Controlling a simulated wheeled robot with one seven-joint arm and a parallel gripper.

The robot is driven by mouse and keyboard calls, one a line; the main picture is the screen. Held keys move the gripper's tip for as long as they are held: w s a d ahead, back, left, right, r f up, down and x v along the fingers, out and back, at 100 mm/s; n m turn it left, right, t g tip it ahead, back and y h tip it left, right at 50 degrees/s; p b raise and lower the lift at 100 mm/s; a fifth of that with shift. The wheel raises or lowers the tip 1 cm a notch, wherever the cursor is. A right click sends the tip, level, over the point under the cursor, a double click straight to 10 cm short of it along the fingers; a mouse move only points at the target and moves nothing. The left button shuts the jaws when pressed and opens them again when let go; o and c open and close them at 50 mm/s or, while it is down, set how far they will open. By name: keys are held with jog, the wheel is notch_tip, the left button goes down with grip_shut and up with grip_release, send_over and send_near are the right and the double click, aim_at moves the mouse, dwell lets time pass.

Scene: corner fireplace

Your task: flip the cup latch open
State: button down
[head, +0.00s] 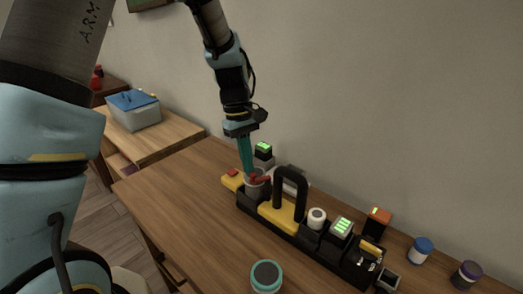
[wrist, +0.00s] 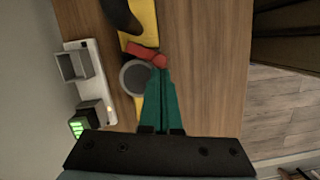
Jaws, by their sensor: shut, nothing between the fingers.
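The cup (head: 254,190) is a grey cylinder standing at the left part of a long black and yellow rack. It also shows from above in the wrist view (wrist: 126,80), as a round grey rim. The red latch (head: 262,180) lies at the cup's edge. In the wrist view the red latch (wrist: 141,49) is a bar ending in a round knob beside the rim. My gripper (head: 249,171) has teal fingers that point down at the cup, shut and empty. In the wrist view its tips (wrist: 160,70) are at the knob; I cannot tell whether they touch.
A black arched handle (head: 290,176) rises from the rack right of the cup. A white unit (wrist: 94,85) with a grey open box sits beside the rack. A teal-lidded jar (head: 266,275) stands in front; blue (head: 421,250) and purple (head: 466,275) jars stand right. The table's left part is clear.

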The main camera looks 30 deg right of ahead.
jog(key=n, duration=0.1)
jog(key=s+n, duration=0.1)
jog(key=n, duration=0.1)
jog(key=shift+s+a+h+p, duration=0.2)
jog(key=shift+a+h+p, duration=0.1)
jog(key=shift+d, duration=0.1)
jog(key=shift+s+d+p, duration=0.15)
jog(key=shift+d+p, duration=0.25)
jog(key=shift+d, duration=0.3)
jog(key=w+a+r, duration=0.1)
jog(key=w+r, duration=0.1)
jog(key=r, duration=0.3)
jog(key=w+a+r+b, duration=0.1)
jog(key=w+a+r, duration=0.1)
jog(key=r, duration=0.3)
jog(key=shift+w+a+r, duration=0.2)
jog(key=shift+w+r, duration=0.15)
jog(key=shift+w, duration=0.2)
